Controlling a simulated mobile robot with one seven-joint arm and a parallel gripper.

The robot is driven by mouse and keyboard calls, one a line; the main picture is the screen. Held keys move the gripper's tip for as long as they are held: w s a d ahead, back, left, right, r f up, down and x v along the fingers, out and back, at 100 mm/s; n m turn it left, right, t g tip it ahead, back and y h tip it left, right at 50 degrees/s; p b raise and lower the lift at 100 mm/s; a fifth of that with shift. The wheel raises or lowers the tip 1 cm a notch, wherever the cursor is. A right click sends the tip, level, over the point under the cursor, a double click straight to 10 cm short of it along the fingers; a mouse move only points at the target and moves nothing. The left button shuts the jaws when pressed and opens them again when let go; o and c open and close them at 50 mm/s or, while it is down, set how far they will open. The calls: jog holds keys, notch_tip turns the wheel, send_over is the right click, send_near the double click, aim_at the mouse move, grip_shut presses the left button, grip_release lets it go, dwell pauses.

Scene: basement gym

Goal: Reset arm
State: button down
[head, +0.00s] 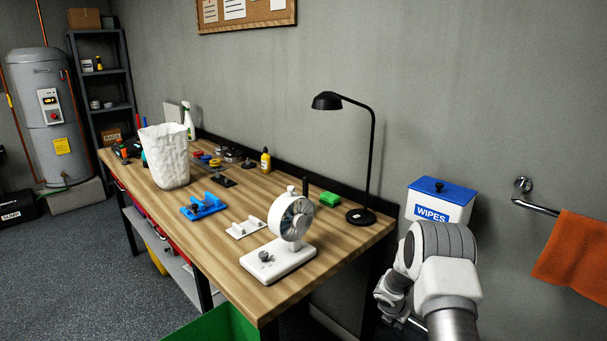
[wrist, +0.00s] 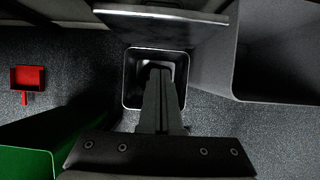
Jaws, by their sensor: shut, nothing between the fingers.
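My gripper (wrist: 160,75) shows in the wrist view, pointing down with its two dark fingers together and nothing between them. Its tips are over a small dark square-rimmed bin (wrist: 130,98); how far above or inside it they are I cannot tell. In the head view my arm is folded at the lower right, beside the workbench (head: 215,270) and in front of the wall. The fingertips cannot be made out there.
The bench holds a white fan (head: 291,218), a black lamp (head: 372,150), a white bag-like bin (head: 165,157) and blue (head: 203,206) parts. A wipes box (head: 438,203) and orange towel (head: 575,250) are near my arm. A green bin (wrist: 28,150) and red dustpan (wrist: 27,78) are below.

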jog(key=s+a+r+m+p, duration=0.1)
jog(key=s+r+m, duration=0.25)
jog(key=r, duration=0.75)
jog(key=s+a+r+m+p, duration=0.1)
jog(key=s+r+m, duration=0.3)
jog(key=r, duration=0.7)
jog(key=s+a+r+m+p, duration=0.1)
jog(key=s+a+r+m, duration=0.3)
jog(key=r, duration=0.7)
jog(key=s+a+r+m+t+p, duration=0.1)
jog(key=s+a+r+m, duration=0.1)
jog(key=s+r+m, duration=0.85)
jog(key=s+a+r+m+y, duration=0.1)
jog(key=s+a+m, duration=0.1)
jog(key=s, duration=0.6)
jog(key=s+a+r+m+t+y+p, duration=0.1)
jog(key=s+a, duration=0.3)
jog(key=s, duration=0.4)
jog(key=shift+r+m+y, duration=0.3)
jog(key=shift+m+y, duration=0.5)
jog(key=shift+m, duration=0.1)
